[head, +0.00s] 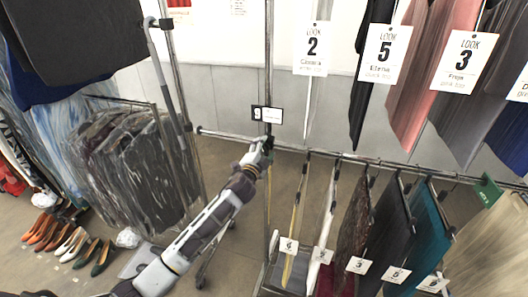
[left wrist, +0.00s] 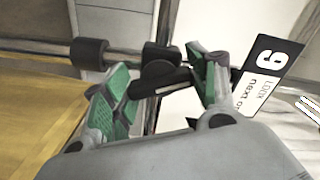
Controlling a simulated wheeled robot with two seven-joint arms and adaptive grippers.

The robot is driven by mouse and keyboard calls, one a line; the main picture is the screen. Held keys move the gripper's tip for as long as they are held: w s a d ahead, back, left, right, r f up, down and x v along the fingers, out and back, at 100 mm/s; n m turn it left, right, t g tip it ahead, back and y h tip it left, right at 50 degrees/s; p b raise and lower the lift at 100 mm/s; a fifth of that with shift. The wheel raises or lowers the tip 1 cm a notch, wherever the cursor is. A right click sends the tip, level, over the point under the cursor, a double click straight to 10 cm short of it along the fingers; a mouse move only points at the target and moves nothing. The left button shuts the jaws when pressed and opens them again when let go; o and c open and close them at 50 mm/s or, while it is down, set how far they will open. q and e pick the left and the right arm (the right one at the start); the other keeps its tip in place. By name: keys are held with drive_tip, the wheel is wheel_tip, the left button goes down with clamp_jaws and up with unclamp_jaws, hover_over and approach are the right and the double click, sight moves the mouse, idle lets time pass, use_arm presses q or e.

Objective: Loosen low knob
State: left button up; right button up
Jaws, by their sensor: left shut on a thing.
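The low knob (left wrist: 160,82) is a black grip on a black clamp (left wrist: 158,59) where the chrome crossbar meets the upright post in the left wrist view. My left gripper (left wrist: 157,88) has its green-padded fingers on both sides of the knob and is shut on it. In the head view my left gripper (head: 264,152) is at the post (head: 268,80), just below a black-and-white sign with a 9 (head: 267,114); there it hides the knob. The sign also shows in the left wrist view (left wrist: 265,78), right of the fingers. My right gripper is not in view.
The crossbar (head: 400,165) runs right with several hanging garments and tags below it. More garments with LOOK cards (head: 313,48) hang above. A rack of dark clothes (head: 125,165) stands left of my arm. Several shoes (head: 70,243) are on the floor.

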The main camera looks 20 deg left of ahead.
use_arm(q)
drive_tip(key=n, duration=0.2)
drive_tip(key=shift+n, duration=0.4)
drive_tip(key=n, duration=0.3)
drive_tip(key=shift+n, duration=0.3)
drive_tip(key=n+p, duration=0.1)
drive_tip(key=n, duration=0.1)
drive_tip(key=shift+n, duration=0.4)
drive_tip(key=shift+n+p, duration=0.75)
drive_tip(key=shift+n, duration=1.05)
drive_tip(key=o, duration=1)
